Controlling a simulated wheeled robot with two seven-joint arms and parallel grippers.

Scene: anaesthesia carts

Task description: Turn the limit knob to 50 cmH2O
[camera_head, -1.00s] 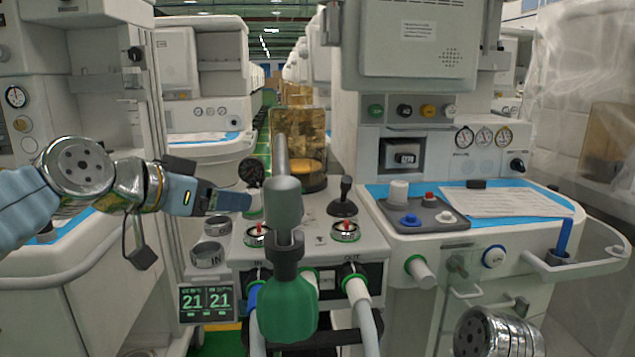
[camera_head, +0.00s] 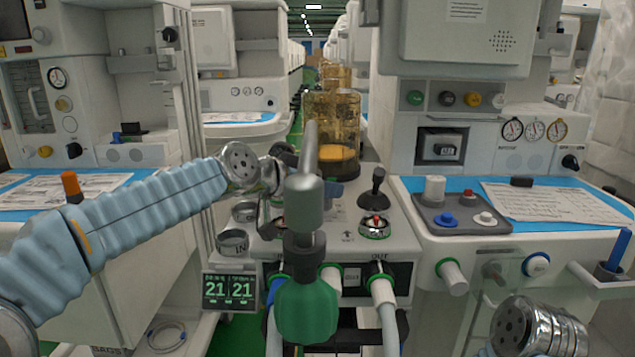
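The breathing-circuit block (camera_head: 395,240) stands in the middle of the head view. No cmH2O scale can be read, so I cannot tell for certain which part is the limit knob. A small white knob with a green base, seen earlier beside the dark gauge, is now hidden behind my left arm and the grey post. My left gripper (camera_head: 326,191) reaches over the block from the left. Only a blue piece of it shows past the grey post, so its fingers are hidden. My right wrist is at the bottom right; its gripper is outside the picture.
A grey post with a green bag (camera_head: 306,312) rises in front of the block. A black lever (camera_head: 375,186) and a red-centred valve (camera_head: 374,226) stand right of it. An amber canister (camera_head: 345,115) is behind. A display (camera_head: 229,290) reads 21 and 21.

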